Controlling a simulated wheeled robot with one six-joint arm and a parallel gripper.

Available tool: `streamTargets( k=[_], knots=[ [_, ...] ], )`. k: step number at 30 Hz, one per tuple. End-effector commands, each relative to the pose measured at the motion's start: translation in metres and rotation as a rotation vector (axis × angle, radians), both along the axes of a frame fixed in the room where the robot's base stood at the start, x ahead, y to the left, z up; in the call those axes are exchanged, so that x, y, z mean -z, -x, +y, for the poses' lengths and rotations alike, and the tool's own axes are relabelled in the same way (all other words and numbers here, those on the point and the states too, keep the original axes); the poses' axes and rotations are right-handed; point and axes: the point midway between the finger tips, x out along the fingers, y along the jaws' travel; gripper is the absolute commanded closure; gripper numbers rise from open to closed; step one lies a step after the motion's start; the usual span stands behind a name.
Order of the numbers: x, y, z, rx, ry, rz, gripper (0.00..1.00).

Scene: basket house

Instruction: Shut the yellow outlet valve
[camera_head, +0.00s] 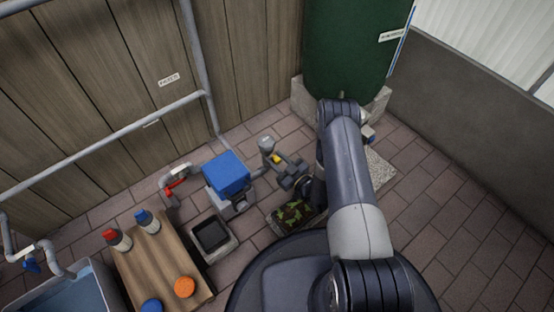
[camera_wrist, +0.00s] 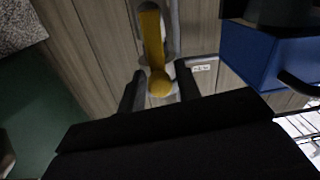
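My gripper (camera_wrist: 158,78) is open, with one dark finger on each side of the knob and a narrow gap on both sides. In the head view the yellow handle (camera_head: 277,158) is a small patch beside a grey post, just left of my gripper (camera_head: 285,168). My arm and gripper hide part of the pipework there.
A blue box (camera_head: 226,173) on a grey pump stands left of the valve. A planter (camera_head: 296,214) lies below my gripper. A green tank (camera_head: 350,45) stands behind. A red valve handle (camera_head: 175,187) and a wooden table (camera_head: 160,262) are further left. Paving is clear at right.

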Motion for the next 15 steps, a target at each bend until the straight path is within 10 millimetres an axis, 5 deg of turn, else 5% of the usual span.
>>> streamTargets(
  k=[11,15],
  knots=[
    [-0.0001,0.0000,0.0003,-0.001,0.000,0.000,0.99],
    [-0.0002,0.0000,0.0004,-0.001,0.000,0.000,1.00]
  ],
)
